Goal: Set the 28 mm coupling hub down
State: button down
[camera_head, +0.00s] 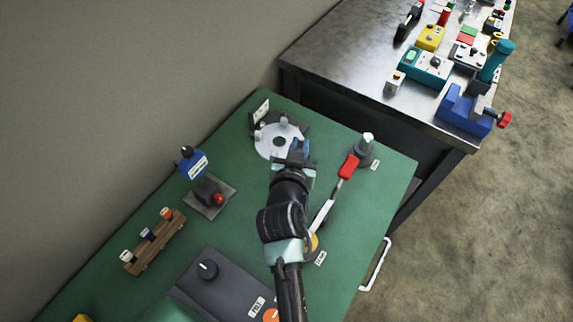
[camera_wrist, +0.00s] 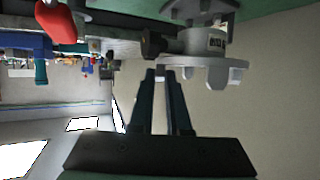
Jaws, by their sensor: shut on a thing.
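In the wrist view, which is turned over with the table at the top, a grey lugged hub with a dark printed label (camera_wrist: 205,42) is just beyond my fingertips. A dark round knob stands at its left side. My gripper (camera_wrist: 160,74) is shut on the hub; the exact contact is not clear. In the head view my gripper (camera_head: 296,155) is over the green table, beside a pale round disc (camera_head: 274,145) with a dark hole. The held hub is hard to make out there. I cannot tell whether it touches anything below.
A grey stepped piece (camera_head: 366,150) and a red-handled tool (camera_head: 348,167) are right of my gripper. A metal bench (camera_head: 350,48) stands behind.

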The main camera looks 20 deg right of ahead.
notch_tip(320, 180, down, 7)
jog(key=shift+w+r+b, duration=0.1)
jog(key=shift+r+b, duration=0.1)
jog(key=shift+b, duration=0.25)
jog(key=shift+f+b, duration=0.4)
jog(key=shift+b, duration=0.1)
